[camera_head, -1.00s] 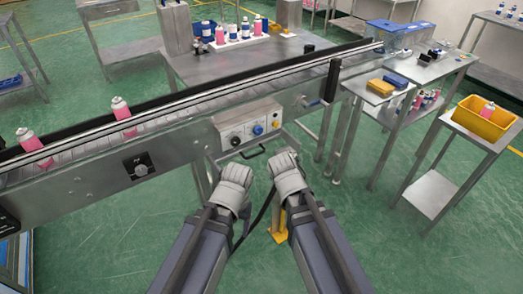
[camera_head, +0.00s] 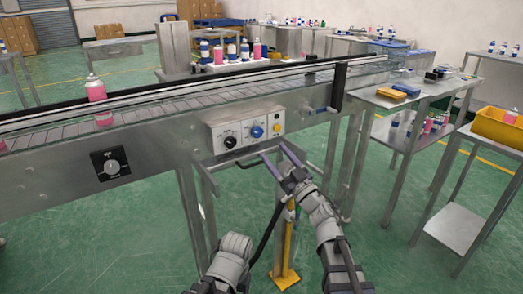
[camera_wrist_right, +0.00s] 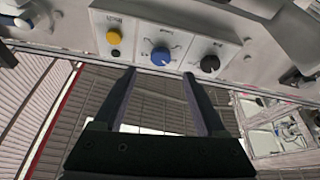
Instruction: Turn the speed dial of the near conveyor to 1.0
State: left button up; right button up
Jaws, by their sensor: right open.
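The near conveyor's control panel (camera_head: 245,131) is a pale box on its side. It carries a black dial (camera_head: 230,142), a blue dial (camera_head: 257,132) and a yellow button (camera_head: 277,127); the lettering is too small to read. In the right wrist view the blue dial (camera_wrist_right: 160,56) lies just beyond the fingertips, between the yellow button (camera_wrist_right: 115,36) and the black dial (camera_wrist_right: 209,63). My right gripper (camera_head: 273,149) is open and empty, below and in front of the panel, apart from the dials. The left arm shows at bottom centre; its jaws do not show.
Another dial on a black plate (camera_head: 111,164) sits on the conveyor's side to the left. A metal handle bar lies under the panel. A pink can (camera_head: 98,103) stands on the belt (camera_head: 160,113). A side table (camera_head: 385,103) stands at right.

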aim_at(259, 134)
jog(key=shift+a, duration=0.1)
jog(key=p+x, duration=0.3)
jog(key=x, duration=0.4)
jog(key=shift+w+a+r, duration=0.2)
jog(key=shift+w+a, duration=0.05)
jog(key=shift+w, duration=0.05)
jog(key=shift+c, duration=0.4)
grip_shut()
